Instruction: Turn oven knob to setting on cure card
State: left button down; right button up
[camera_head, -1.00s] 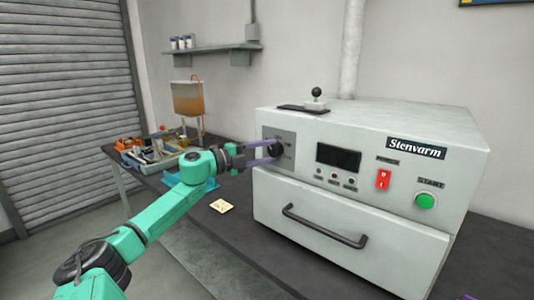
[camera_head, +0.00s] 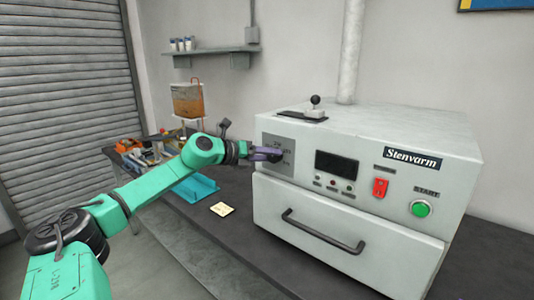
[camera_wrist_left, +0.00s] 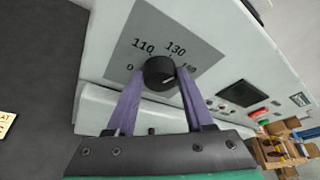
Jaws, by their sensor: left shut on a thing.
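The oven (camera_head: 345,225) is a white box with a grey dial plate at its left front. Its black knob (camera_wrist_left: 159,72) shows in the left wrist view, with printed marks 0, 110, 130 and a partly hidden higher number around it. A white line on the knob points toward the right-hand, partly hidden number. My left gripper (camera_head: 274,154) is shut on the knob, with a purple finger on each side. A small cream card (camera_head: 222,209) lies on the dark bench; its text is unreadable in the head view. In the left wrist view the card (camera_wrist_left: 5,124) is cut off at the left edge.
The oven front also has a dark display (camera_head: 336,164), a red power switch (camera_head: 380,187), a green start button (camera_head: 421,208) and a drawer handle (camera_head: 322,232).

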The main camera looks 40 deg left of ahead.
pick_arm(q)
jog(key=m+y+p, duration=0.1)
jog(key=p, duration=0.1)
jog(key=m+y+p, duration=0.1)
jog(key=m+p, duration=0.1)
jog(key=m+y+p, duration=0.1)
jog(key=m+p, duration=0.1)
jog(key=shift+d+g, duration=0.3)
jog(key=shift+d, duration=0.1)
jog(key=shift+f, duration=0.1)
dwell(0.3)
jog(key=shift+c, duration=1.4)
grip_release()
